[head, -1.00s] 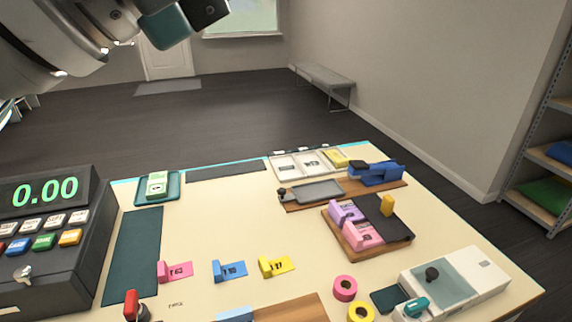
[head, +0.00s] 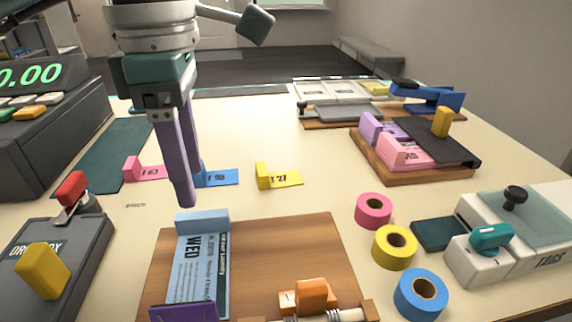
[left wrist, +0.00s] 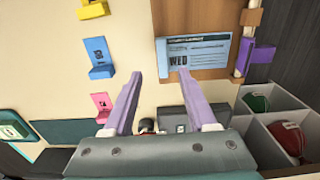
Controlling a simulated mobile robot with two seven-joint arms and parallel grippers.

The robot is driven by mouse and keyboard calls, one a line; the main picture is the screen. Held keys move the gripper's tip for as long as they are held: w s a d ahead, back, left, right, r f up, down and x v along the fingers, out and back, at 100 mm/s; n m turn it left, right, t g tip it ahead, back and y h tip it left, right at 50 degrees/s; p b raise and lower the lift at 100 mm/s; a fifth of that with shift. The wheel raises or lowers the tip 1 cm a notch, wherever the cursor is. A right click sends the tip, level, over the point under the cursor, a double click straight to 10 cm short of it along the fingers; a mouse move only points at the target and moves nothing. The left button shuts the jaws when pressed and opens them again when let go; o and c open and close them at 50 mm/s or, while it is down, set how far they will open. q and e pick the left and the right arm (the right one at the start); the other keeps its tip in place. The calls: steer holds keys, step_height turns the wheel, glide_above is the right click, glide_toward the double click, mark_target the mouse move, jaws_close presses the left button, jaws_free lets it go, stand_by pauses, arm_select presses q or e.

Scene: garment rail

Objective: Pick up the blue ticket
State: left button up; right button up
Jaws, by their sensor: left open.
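A small blue ticket (head: 220,177) with a raised blue tab lies flat on the cream counter, between a pink ticket (head: 148,170) and a yellow ticket (head: 278,178). In the left wrist view the blue ticket (left wrist: 97,50) is left of the fingers, apart from them. My left gripper (head: 190,188) is open and empty, pointing down; its purple fingers partly cover the blue ticket's left end in the head view. A larger pale-blue slip marked WED (head: 205,262) lies on a wooden board (head: 290,250). My right gripper is not in view.
A dark register stands at the left, with a grey device (head: 60,265) in front. Pink, yellow and blue rolls (head: 421,294) and a TAGS machine (head: 530,245) are at the right. A wooden rack (head: 372,155) stands behind.

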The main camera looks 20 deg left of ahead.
mark_target(201, 215)
arm_select(q)
steer(key=f, duration=0.6)
steer(key=shift+s+d, duration=0.1)
steer(key=shift+d, duration=0.15)
steer(key=shift+c, duration=0.4)
steer(key=shift+r, duration=0.1)
jaws_close()
